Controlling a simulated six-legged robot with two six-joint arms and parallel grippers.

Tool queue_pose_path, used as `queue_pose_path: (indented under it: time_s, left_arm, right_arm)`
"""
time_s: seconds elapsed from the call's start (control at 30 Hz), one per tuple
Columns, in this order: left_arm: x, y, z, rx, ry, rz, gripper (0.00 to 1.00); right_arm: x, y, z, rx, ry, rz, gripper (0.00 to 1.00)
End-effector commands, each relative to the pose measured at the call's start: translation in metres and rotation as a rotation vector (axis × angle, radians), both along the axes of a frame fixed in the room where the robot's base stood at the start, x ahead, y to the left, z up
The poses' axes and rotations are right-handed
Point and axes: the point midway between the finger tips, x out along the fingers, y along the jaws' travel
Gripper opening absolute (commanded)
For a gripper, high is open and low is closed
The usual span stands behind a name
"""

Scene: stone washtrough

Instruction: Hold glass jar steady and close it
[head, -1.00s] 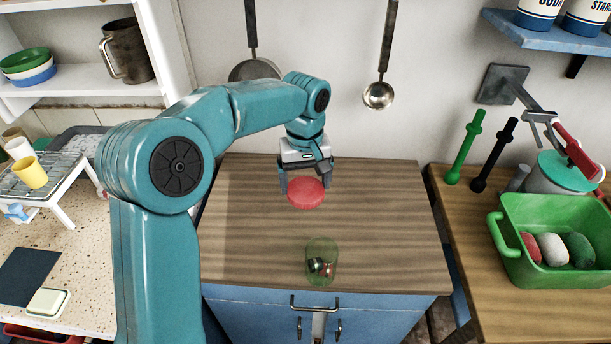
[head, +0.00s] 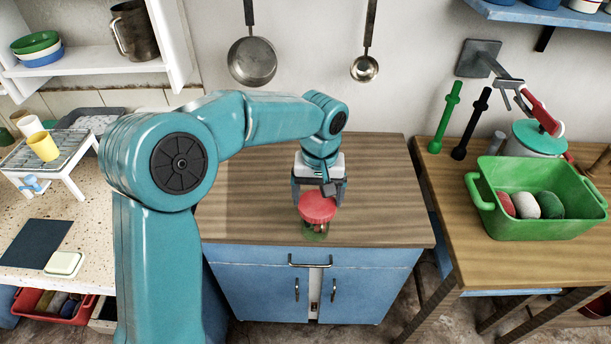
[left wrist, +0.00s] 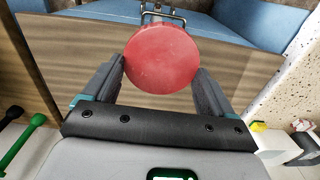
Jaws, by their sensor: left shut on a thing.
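The red round lid (head: 317,206) is between the fingers of my left gripper (head: 319,195), which is shut on it. In the left wrist view the lid (left wrist: 161,58) shows as a flat red disc between the two fingertips (left wrist: 162,75). The glass jar (head: 315,232), greenish and see-through, stands on the wooden top of the blue cabinet. In the head view the lid covers the jar's upper part. I cannot tell whether the lid touches the jar's rim. My right gripper is in neither view.
The cabinet's wooden top (head: 250,223) is otherwise bare, and the jar stands near its front edge. A green tub (head: 530,222) with several stones sits on the table at right. A pan (head: 252,62) and a ladle (head: 365,69) hang on the wall.

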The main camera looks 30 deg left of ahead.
Motion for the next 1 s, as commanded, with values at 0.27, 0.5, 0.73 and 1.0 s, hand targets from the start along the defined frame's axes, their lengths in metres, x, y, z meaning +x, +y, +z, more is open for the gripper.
queue_pose_path:
  time_s: [0.27, 0.5, 0.73, 1.0]
  left_arm:
    - [-0.017, -0.043, -0.042, -0.001, 0.003, -0.337, 0.58]
    - [-0.023, -0.057, -0.059, -0.003, 0.001, -0.526, 0.58]
    - [-0.024, -0.058, -0.059, -0.003, -0.002, -0.532, 0.58]
    - [-0.025, -0.059, -0.059, -0.003, -0.002, -0.529, 0.58]
  right_arm:
    - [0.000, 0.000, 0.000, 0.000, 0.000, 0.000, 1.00]
    - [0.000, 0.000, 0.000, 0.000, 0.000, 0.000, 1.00]
    - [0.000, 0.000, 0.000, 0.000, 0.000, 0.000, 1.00]
    - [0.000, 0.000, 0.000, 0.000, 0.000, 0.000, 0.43]
